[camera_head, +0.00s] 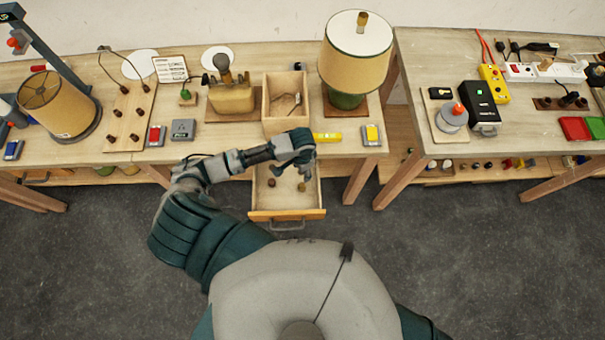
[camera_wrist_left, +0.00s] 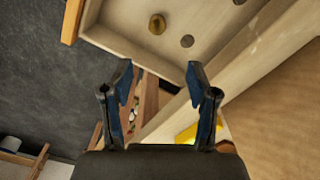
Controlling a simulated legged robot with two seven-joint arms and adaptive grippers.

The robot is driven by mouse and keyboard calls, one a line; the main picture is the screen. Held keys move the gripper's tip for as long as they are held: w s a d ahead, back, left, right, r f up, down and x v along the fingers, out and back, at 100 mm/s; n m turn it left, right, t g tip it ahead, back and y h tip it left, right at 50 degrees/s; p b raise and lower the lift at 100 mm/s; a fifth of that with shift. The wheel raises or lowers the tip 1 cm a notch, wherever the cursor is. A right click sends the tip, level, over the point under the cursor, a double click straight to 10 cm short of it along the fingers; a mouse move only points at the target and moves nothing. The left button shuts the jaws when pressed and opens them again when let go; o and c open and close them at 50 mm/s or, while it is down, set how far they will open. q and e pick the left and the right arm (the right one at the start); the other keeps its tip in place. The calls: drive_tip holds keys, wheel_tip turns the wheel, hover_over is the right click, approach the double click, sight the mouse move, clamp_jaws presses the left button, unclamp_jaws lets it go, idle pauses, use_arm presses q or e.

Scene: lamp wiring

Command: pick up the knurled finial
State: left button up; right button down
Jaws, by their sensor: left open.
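A small round brass piece (camera_wrist_left: 157,24), which looks like the knurled finial, lies in the open drawer (camera_head: 288,214) in the left wrist view. Small brownish pieces (camera_head: 272,182) show in the drawer in the head view; which one is the finial I cannot tell there. My left gripper (camera_head: 293,168) is over the back part of the drawer. In the left wrist view its jaws (camera_wrist_left: 159,76) are apart and empty, and the brass piece is beyond the fingertips, not touched. My right gripper is not in view.
Above the drawer, the bench holds a wooden box (camera_head: 286,128), a yellow block (camera_head: 327,137) and a shaded lamp (camera_head: 355,68) topped by a brass knob (camera_head: 362,19). Open floor (camera_head: 500,260) lies in front.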

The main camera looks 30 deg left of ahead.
use_arm(q)
hover_over(302, 186)
drive_tip(key=d, duration=0.1)
drive_tip(key=f, duration=0.9)
drive_tip(key=shift+w+d+b, duration=0.1)
drive_tip(key=shift+w+b, duration=0.2)
drive_tip(key=shift+b, duration=0.05)
drive_tip(key=shift+s+a+f, duration=0.1)
drive_tip(key=shift+a+f, duration=0.25)
drive_tip(key=shift+f, duration=0.25)
drive_tip(key=f, duration=0.2)
drive_tip(key=a+f, duration=0.1)
drive_tip(key=f, duration=0.1)
drive_tip(key=shift+s+f, duration=0.15)
drive_tip(key=shift+f, duration=0.2)
drive_tip(key=shift+d+f, duration=0.15)
drive_tip(key=shift+d, duration=0.3)
drive_tip(key=c, duration=1.1)
drive_tip(key=shift+a, duration=0.25)
